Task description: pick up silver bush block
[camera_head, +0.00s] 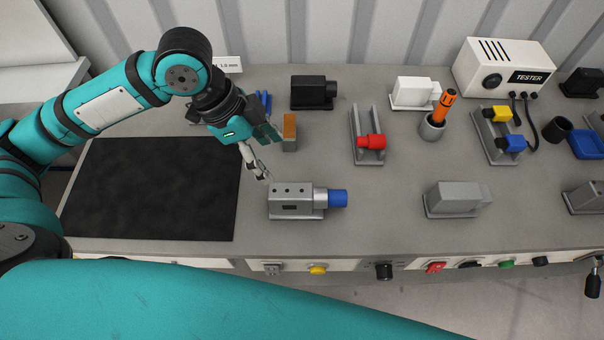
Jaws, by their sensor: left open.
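My left gripper (268,160) is open and empty, reaching down over the bench between two items. One is a silver block with a blue cylinder on its right end (292,201), just below the fingers in the picture. The other is a small upright block with an orange-brown face and grey lower part (289,132), close to the right of the gripper and partly covered by it. A plain light grey block (452,198) stands farther right. I cannot tell which of these is the silver bush block. My right gripper is out of view.
A black mat (150,190) lies at left. A black block (312,92), a white block (412,93), a rail with a red part (369,142), a cup with an orange-handled tool (432,127) and a tester (503,68) stand behind.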

